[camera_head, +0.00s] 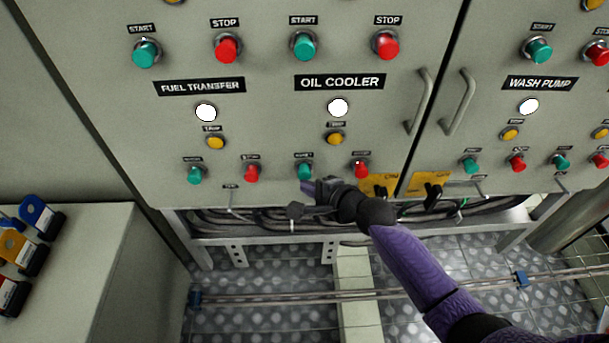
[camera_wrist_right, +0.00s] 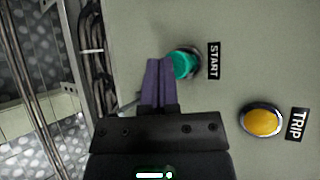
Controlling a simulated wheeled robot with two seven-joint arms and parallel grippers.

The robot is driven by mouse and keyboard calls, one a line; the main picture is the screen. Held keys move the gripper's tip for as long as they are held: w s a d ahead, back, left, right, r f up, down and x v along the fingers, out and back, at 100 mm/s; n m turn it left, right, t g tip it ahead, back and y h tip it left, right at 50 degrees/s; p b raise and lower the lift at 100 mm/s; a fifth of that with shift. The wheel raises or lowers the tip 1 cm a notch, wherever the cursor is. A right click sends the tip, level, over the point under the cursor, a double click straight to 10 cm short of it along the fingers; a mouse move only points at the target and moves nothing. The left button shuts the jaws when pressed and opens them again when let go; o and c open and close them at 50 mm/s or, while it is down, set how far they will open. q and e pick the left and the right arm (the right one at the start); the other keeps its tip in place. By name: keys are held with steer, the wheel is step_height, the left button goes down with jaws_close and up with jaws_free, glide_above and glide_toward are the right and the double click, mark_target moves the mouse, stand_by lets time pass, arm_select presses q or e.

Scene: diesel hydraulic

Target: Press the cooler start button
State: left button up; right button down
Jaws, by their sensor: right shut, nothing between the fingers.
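The OIL COOLER label (camera_head: 340,82) sits on the grey cabinet. Below it are a white lamp (camera_head: 338,107), a yellow trip button (camera_head: 335,138), the green cooler start button (camera_head: 304,172) and a red stop button (camera_head: 361,169). My right gripper (camera_head: 307,186) is shut and empty, with its tips just below the green start button. In the right wrist view, the purple fingers (camera_wrist_right: 158,68) partly cover the edge of the green button (camera_wrist_right: 185,64) beside the START label (camera_wrist_right: 213,60). I cannot tell whether they touch it. My left gripper is not in view.
Another green start button (camera_head: 304,45) and red stop button (camera_head: 386,45) sit above the OIL COOLER label. The FUEL TRANSFER label (camera_head: 201,87) is to the left, the WASH PUMP label (camera_head: 540,83) to the right. Cabinet door handles (camera_head: 420,102) stick out. Cables run under the cabinet.

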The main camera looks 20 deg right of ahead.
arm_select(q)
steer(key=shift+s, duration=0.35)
arm_select(e)
steer(key=shift+w, duration=0.15)
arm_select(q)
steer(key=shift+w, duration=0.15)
arm_select(e)
steer(key=shift+w+d, duration=0.1)
steer(key=shift+w, duration=0.1)
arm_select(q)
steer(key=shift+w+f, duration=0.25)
arm_select(e)
steer(key=shift+w, duration=0.3)
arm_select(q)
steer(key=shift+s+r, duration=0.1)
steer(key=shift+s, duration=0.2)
